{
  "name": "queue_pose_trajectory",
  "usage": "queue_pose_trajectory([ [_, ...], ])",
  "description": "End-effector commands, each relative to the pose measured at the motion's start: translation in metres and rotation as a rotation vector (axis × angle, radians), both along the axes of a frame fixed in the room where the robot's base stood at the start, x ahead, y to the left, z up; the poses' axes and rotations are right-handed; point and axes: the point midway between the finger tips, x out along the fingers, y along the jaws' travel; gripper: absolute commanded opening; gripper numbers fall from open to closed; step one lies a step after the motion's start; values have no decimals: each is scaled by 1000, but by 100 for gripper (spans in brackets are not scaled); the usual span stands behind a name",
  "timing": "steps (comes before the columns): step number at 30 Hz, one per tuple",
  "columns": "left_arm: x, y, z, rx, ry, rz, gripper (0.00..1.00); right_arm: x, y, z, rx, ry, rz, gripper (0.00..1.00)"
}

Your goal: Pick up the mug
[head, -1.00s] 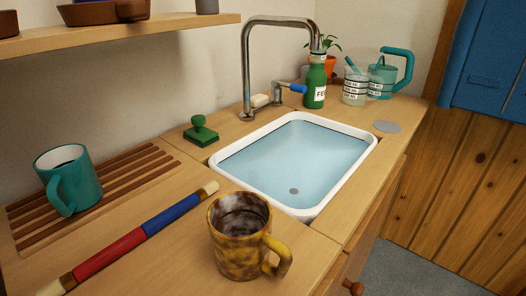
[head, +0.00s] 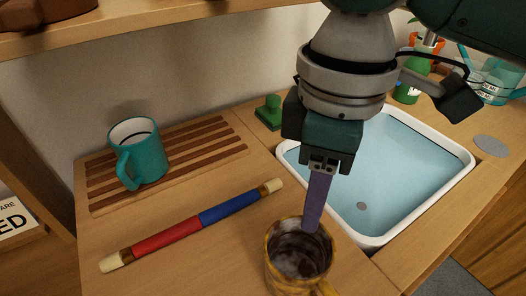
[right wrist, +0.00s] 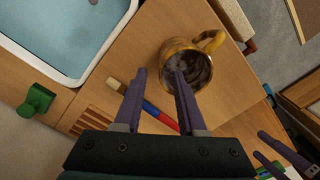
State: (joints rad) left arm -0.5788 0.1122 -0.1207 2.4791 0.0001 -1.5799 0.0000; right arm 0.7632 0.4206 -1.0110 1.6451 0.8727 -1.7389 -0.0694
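A mottled yellow-brown mug (head: 285,262) stands upright at the counter's front, dark inside; its handle shows in the right wrist view (right wrist: 210,42). A teal mug (head: 148,160) stands on a slatted wooden rack. My right gripper (head: 311,230) points down at the mottled mug's rim. In the right wrist view its fingers (right wrist: 160,72) are apart, one overlapping the mug's opening and the other outside it. I cannot tell whether they touch the mug. My left gripper (right wrist: 256,142) shows at the lower right of that view, fingers apart and empty.
A red and blue rod (head: 198,222) lies on the counter left of the mottled mug. The white-rimmed sink (head: 373,243) holds water at the right. A green stamp-like object (head: 269,113) stands behind, and a wooden shelf (head: 150,22) hangs above the rack.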

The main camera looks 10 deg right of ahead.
Motion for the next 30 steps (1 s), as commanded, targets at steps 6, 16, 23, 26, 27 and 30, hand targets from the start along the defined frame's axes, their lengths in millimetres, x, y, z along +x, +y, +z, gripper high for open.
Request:
queue_pose_trajectory([
  [6,0,0,-11,1,0,-1,91,-1,0,-35,-3,3,-2,40],
  [16,0,3,-23,10,0,-5,91,-3,1,-76,-2,2,-1,40],
  [23,0,3,-27,12,0,-7,91,-3,1,-94,-1,0,1,40],
  [26,0,3,-27,12,0,-7,91,-2,1,-94,-1,-2,1,40],
  [27,0,3,-27,12,0,-7,91,-2,1,-94,-1,-2,1,40],
  [30,0,3,-27,12,0,-7,91,-2,1,-94,-1,-2,1,33],
])
